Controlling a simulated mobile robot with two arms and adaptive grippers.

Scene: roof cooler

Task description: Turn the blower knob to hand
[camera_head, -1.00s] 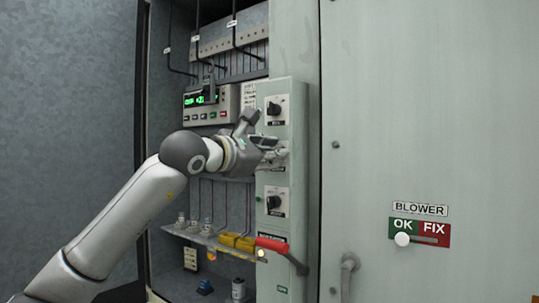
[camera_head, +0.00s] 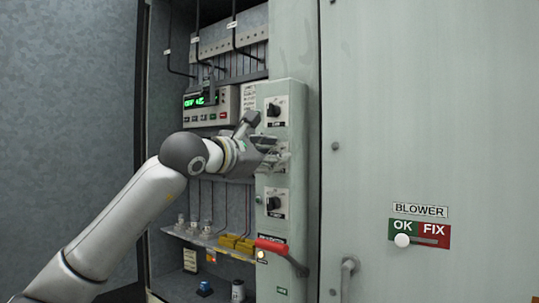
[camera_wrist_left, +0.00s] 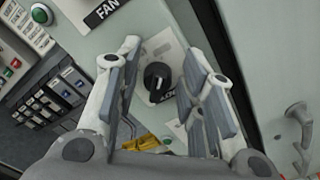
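My left gripper (camera_head: 268,147) is in front of the light green narrow panel (camera_head: 291,230), at the height between two black knobs. In the left wrist view, my left gripper (camera_wrist_left: 158,88) is open, its two fingers on either side of a black rotary knob (camera_wrist_left: 157,80) with a white pointer mark. The fingers look apart from the knob. Its label is too small to read surely. In the head view, an upper knob (camera_head: 274,108) and a lower knob (camera_head: 276,203) show, while my gripper covers the place between them. My right gripper is in neither view.
A FAN label (camera_wrist_left: 103,12) sits above the knob. A red lever handle (camera_head: 271,245) sticks out below the knobs. A green digital display (camera_head: 200,99) is left. A BLOWER sign (camera_head: 420,210) with an OK/FIX slider (camera_head: 402,240) is on the right door (camera_head: 430,110).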

